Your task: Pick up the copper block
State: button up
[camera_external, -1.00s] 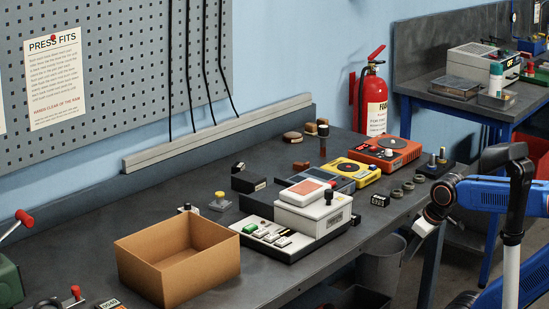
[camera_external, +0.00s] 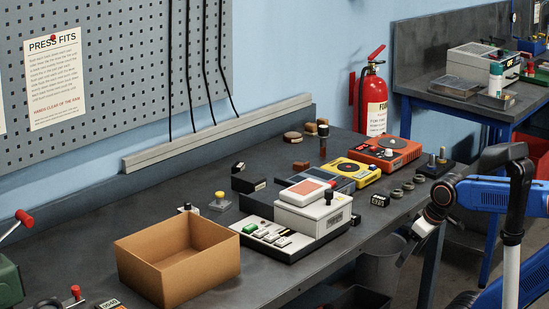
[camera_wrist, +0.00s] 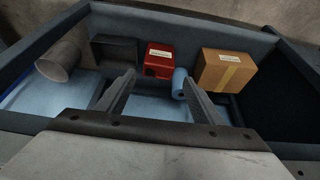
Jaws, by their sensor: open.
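Several small brown, copper-like pieces lie toward the back of the dark bench. One small reddish-brown block (camera_external: 300,165) lies alone, and a rounder brown piece (camera_external: 292,136) sits behind it. I cannot tell for certain which is the copper block. No copper block shows in the wrist view. My gripper (camera_external: 410,246) is off the bench's right front edge, low and well apart from these pieces. In the wrist view my gripper (camera_wrist: 158,77) has its two fingers spread with nothing between them.
An open cardboard box (camera_external: 180,262), a white-and-black device (camera_external: 312,215), a yellow unit (camera_external: 356,171) and an orange unit (camera_external: 385,152) stand on the bench (camera_external: 95,235). The wrist view shows a red box (camera_wrist: 159,62), a carton (camera_wrist: 224,70) and a blue roll (camera_wrist: 179,84).

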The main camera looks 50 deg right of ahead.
jog(key=d+r+m+g+h, duration=0.3)
jog(key=d+r+m+g, duration=0.3)
jog(key=r, duration=0.4)
jog(key=d+r+m+g+h, duration=0.3)
jog(key=d+r+m+g, duration=0.1)
jog(key=d+r+m, duration=0.5)
jog(key=w+a+r+t+y, duration=0.2)
jog(key=w+a+r, duration=0.15)
jog(key=w, duration=1.15)
jog(key=w+a+r+t+y, duration=0.1)
jog(key=w+a+r+y, duration=0.3)
jog(key=w, duration=1.2)
jog(key=w+a+r+t, duration=0.2)
jog(key=w+r, duration=0.4)
jog(key=w, duration=0.9)
send_over(301, 163)
notch_tip(301, 163, down, 11)
jog(key=shift+f, duration=0.15)
jog(key=shift+s+a+f, duration=0.1)
jog(key=shift+f, duration=1.35)
jog(key=shift+s+a+f, duration=0.1)
jog(key=shift+f, duration=1.3)
